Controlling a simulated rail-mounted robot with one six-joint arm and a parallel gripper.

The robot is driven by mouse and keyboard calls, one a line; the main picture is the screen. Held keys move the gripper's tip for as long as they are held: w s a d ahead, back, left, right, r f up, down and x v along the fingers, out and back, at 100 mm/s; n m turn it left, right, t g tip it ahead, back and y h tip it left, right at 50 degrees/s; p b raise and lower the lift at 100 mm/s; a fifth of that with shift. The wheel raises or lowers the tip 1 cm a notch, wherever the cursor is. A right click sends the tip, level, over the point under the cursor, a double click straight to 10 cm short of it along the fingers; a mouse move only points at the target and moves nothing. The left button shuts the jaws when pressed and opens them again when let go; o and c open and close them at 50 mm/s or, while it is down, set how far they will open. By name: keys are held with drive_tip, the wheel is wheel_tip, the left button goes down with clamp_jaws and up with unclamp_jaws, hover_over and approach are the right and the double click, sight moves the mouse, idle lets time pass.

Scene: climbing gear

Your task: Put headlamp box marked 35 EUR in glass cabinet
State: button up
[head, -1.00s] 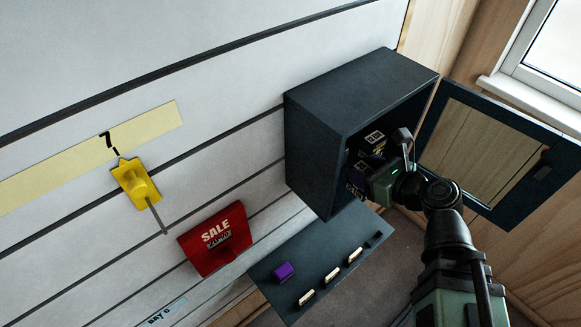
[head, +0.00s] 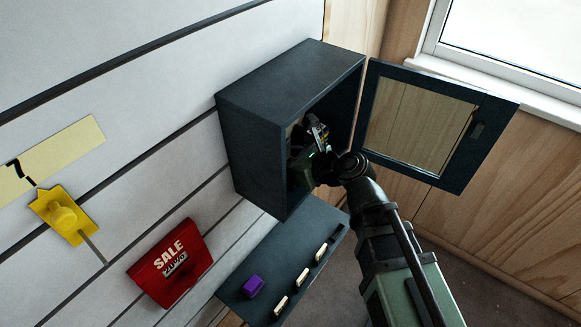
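The dark glass cabinet (head: 258,150) hangs on the slatted wall with its framed glass door (head: 420,125) swung open to the right. My gripper (head: 312,130) reaches through the opening and is inside the cabinet. A dark shape with pale markings shows at its fingers, but it is too small and dark to name. The gripper and arm cover most of the cabinet's inside. I cannot read any 35 EUR mark, and I cannot tell whether the fingers are open or shut.
Below the cabinet is a dark shelf (head: 283,262) with a purple block (head: 253,287) and small cream-topped pieces (head: 302,277). A red SALE sign (head: 170,264) and a yellow holder (head: 63,215) with a peg are on the wall at left. A window is at upper right.

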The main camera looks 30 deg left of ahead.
drive_tip(key=shift+r, duration=0.15)
drive_tip(key=shift+f, duration=0.25)
drive_tip(key=o, duration=1)
drive_tip(key=shift+r, duration=0.1)
